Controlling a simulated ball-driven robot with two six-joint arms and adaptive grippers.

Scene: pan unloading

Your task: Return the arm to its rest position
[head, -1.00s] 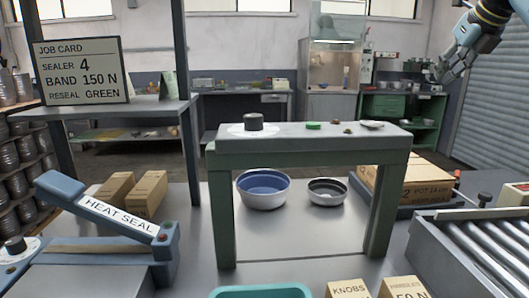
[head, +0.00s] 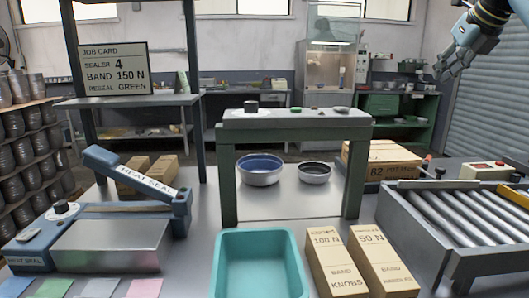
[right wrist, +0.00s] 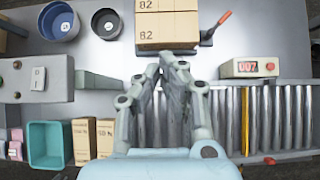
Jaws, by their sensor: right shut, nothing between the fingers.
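My right gripper (head: 446,72) is raised at the upper right of the head view, in the air and apart from everything. In the right wrist view the fingers of the right gripper (right wrist: 170,70) are shut with nothing between them, over the roller conveyor (right wrist: 225,120). My left gripper does not show.

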